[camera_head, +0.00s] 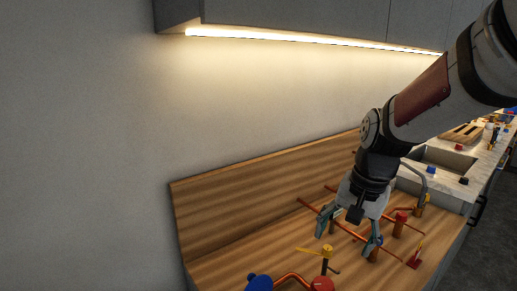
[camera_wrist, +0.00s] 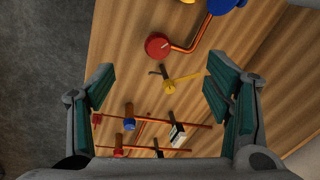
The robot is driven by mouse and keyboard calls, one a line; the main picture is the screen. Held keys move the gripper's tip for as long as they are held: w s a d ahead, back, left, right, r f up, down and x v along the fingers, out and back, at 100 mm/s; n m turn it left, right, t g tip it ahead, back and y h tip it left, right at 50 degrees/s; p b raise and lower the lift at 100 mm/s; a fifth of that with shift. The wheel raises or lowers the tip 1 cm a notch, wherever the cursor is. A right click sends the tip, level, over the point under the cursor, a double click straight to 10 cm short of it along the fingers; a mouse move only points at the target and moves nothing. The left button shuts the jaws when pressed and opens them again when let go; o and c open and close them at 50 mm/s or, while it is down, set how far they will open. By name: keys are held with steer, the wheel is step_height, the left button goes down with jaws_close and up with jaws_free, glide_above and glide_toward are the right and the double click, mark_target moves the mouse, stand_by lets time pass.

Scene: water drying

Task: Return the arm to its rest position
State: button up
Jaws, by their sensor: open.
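My gripper (camera_head: 347,236) hangs from the arm at the right of the head view, over the wooden worktop (camera_head: 219,269). Its teal-padded fingers point down and are spread apart. In the wrist view the gripper (camera_wrist: 160,100) also shows wide apart, with nothing between the pads. Below it lie copper pipes (camera_wrist: 185,49) and a yellow-handled valve (camera_wrist: 183,79). I cannot tell how far the fingertips are above the pipes.
A red round knob (camera_wrist: 158,46) and a blue part (camera_head: 259,282) sit at the worktop's front. A sink (camera_head: 445,160) and a wooden board (camera_head: 462,133) are farther right. A lit cabinet (camera_head: 300,18) hangs above. The wall side at left is clear.

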steer(key=s+r+n+t, duration=0.1)
steer(key=s+r+n, duration=0.2)
steer(key=s, duration=0.6)
steer(key=s+d+r+n+t+h, duration=0.1)
steer(key=s+r+n+t, duration=0.1)
steer(key=s+r, duration=0.3)
steer(key=s+n, duration=0.1)
steer(key=s, duration=0.3)
steer(key=shift+s+n+t, duration=0.3)
steer(key=shift+s, duration=0.1)
